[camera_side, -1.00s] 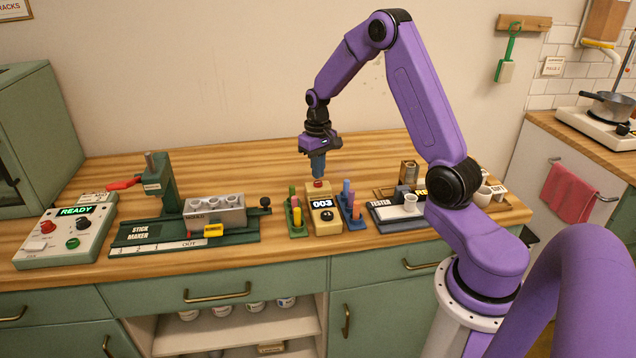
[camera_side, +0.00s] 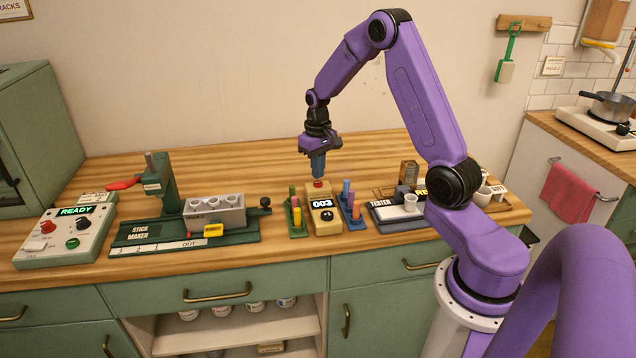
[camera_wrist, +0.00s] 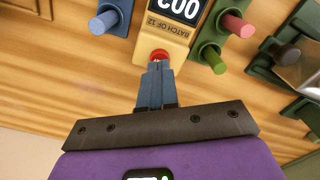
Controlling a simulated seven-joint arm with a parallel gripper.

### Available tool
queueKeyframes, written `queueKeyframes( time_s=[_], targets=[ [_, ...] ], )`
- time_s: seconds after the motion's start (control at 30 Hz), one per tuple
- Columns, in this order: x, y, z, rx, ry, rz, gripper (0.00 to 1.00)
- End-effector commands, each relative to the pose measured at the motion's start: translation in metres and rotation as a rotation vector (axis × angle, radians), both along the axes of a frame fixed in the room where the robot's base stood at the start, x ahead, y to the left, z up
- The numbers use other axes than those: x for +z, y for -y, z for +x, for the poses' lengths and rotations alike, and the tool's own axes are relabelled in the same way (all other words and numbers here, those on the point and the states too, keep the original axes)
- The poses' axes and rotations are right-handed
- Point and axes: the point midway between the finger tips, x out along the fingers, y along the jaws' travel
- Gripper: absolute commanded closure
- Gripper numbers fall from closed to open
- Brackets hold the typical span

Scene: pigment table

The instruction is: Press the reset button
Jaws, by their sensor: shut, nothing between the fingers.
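A cream counter box (camera_side: 325,217) stands on the wooden worktop and its display reads 003. A red button (camera_side: 318,183) sits on the box's far end; it also shows in the wrist view (camera_wrist: 159,55). My gripper (camera_side: 318,176) points down with its blue fingers together and empty. In the wrist view my gripper's tips (camera_wrist: 158,66) are right at the red button and overlap its near edge. I cannot tell whether they touch it. The wrist view shows the box's label "BATCH OF 12" and part of the display.
Green (camera_side: 297,229) and blue (camera_side: 352,220) racks with coloured sticks flank the box closely. The stick maker (camera_side: 140,232) and a panel reading READY, with its own red button (camera_side: 48,227), stand left. The tester (camera_side: 385,212) is right. The worktop behind is clear.

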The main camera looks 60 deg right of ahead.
Motion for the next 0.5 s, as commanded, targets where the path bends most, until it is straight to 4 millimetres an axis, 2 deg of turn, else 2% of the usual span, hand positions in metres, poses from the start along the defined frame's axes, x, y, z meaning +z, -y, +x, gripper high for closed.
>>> queueKeyframes(
  time_s=[0.27,0.5],
  targets=[
    [-0.002,0.000,0.000,0.000,0.000,0.000,1.00],
    [-0.012,0.000,0.000,-0.001,-0.002,0.001,1.00]
  ],
)
